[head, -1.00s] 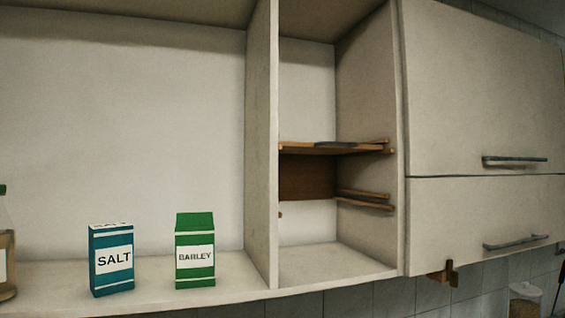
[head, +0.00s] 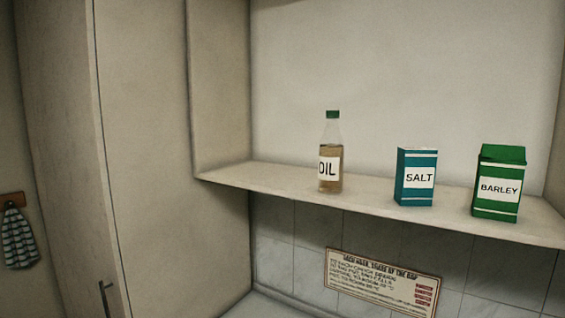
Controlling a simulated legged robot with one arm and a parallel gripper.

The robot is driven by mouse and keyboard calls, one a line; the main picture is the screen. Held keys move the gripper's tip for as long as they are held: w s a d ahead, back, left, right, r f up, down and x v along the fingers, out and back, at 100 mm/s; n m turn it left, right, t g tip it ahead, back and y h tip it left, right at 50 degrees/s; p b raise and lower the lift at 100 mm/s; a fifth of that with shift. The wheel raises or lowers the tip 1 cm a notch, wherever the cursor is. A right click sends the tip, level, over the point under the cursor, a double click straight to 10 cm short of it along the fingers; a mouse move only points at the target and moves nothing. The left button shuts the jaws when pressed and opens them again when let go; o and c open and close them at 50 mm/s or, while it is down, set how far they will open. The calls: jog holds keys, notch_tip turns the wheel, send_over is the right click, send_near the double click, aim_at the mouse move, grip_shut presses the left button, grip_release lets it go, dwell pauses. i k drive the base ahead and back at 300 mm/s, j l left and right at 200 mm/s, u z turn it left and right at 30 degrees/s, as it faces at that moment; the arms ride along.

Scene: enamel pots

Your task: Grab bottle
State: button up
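A clear bottle (head: 330,155) with a green cap, an OIL label and amber liquid stands upright on the open shelf (head: 270,183), near the shelf's left part. It is fully visible, with nothing in front of it. My gripper is not in the head view.
A blue SALT box (head: 416,177) and a green BARLEY box (head: 498,184) stand right of the bottle. A tall cabinet (head: 160,170) is at left. A sign (head: 382,283) is on the tiles below the shelf. A striped towel (head: 19,238) hangs far left.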

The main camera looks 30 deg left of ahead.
aim_at(331, 158)
jog(key=j+u, duration=0.1)
jog(key=u, duration=0.4)
jog(key=j+u, duration=0.15)
jog(key=u, duration=0.3)
jog(key=j, duration=0.45)
jog(key=i+j, duration=0.15)
jog(key=j, duration=0.25)
jog(key=j+z, duration=0.45)
jog(key=j, duration=0.2)
jog(key=j+z, duration=0.45)
jog(key=j, duration=0.25)
